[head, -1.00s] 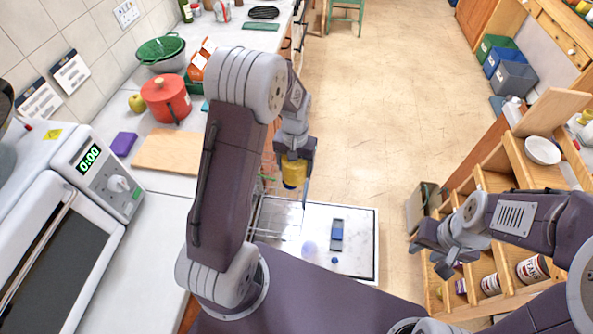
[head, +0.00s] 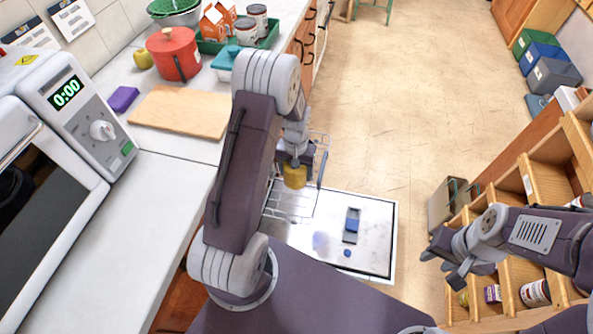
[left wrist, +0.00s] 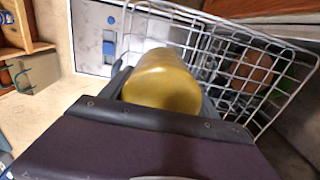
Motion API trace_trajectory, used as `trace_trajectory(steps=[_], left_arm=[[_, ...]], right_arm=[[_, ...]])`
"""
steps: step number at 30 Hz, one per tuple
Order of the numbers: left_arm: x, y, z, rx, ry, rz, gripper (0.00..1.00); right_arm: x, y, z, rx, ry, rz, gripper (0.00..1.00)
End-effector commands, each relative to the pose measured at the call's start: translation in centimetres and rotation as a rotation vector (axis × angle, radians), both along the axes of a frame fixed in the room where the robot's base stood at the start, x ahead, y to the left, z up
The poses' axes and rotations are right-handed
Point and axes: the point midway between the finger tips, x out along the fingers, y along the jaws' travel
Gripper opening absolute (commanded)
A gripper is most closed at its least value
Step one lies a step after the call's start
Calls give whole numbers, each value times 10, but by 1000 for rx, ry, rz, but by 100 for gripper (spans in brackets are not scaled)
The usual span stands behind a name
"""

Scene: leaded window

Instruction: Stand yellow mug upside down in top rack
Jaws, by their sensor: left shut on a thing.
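The yellow mug (head: 294,177) is held by my left gripper (head: 295,163) beside and partly over the wire rack (head: 290,199) of the open dishwasher. In the left wrist view the mug (left wrist: 163,82) sits between the two fingers, its smooth, closed surface showing. Its mouth and handle are hidden, so I cannot tell which way up it is. The rack (left wrist: 245,62) in that view is pulled out, next to the mug, with things inside. My right gripper (head: 442,268) is apart from all this, by the wooden shelves at right, and looks open and empty.
The dishwasher door (head: 375,255) lies lowered, with a blue dispenser (head: 352,224) on it. The counter (head: 150,215) at left holds a cutting board (head: 180,111), a red pot (head: 174,55) and a microwave (head: 75,120). Wooden shelves (head: 550,185) stand at right.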

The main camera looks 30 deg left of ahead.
Motion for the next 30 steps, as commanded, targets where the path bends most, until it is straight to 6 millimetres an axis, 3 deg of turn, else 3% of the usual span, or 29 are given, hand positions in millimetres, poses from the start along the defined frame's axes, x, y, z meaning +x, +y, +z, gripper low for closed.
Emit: trace_trajectory(steps=[1, 18, 30], left_arm=[[0, 0, -11, 0, 0, 0, 5], [0, 0, -93, 0, 0, 0, 5], [0, 0, -98, 0, 0, 0, 5]], right_arm=[[0, 0, -11, 0, 0, 0, 36], [0, 0, -88, 0, 0, 0, 36], [0, 0, -92, 0, 0, 0, 36]])
